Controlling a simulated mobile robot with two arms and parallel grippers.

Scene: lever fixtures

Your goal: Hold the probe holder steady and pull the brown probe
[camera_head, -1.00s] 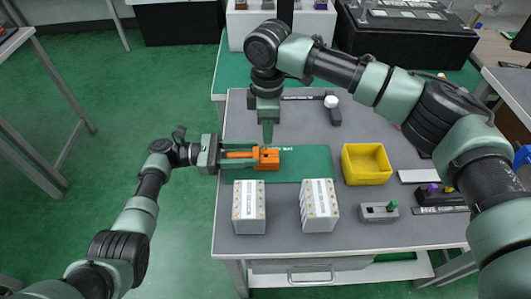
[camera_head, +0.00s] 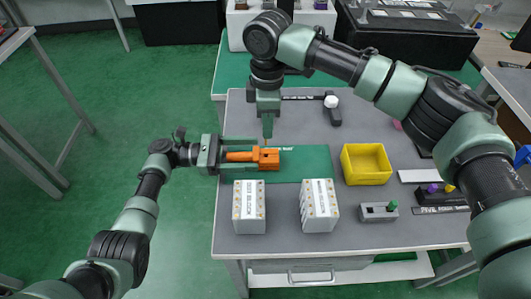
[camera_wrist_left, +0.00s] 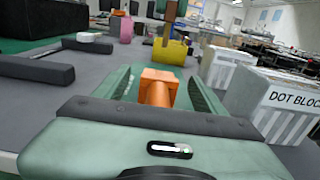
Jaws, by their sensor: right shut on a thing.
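The orange probe holder (camera_head: 265,159) lies on the green mat (camera_head: 305,165), its round handle toward the left. My left gripper (camera_head: 240,155) reaches in from the left, with a finger on each side of the handle. In the left wrist view the holder (camera_wrist_left: 158,78) sits between the fingers with visible gaps, so the gripper is open. My right gripper (camera_head: 267,136) points straight down above the holder block and is shut on the brown probe.
A yellow bin (camera_head: 366,164) stands right of the mat. Two white blocks (camera_head: 249,208) (camera_head: 319,206) stand in front. A dark lever with a white knob (camera_head: 332,108) is behind.

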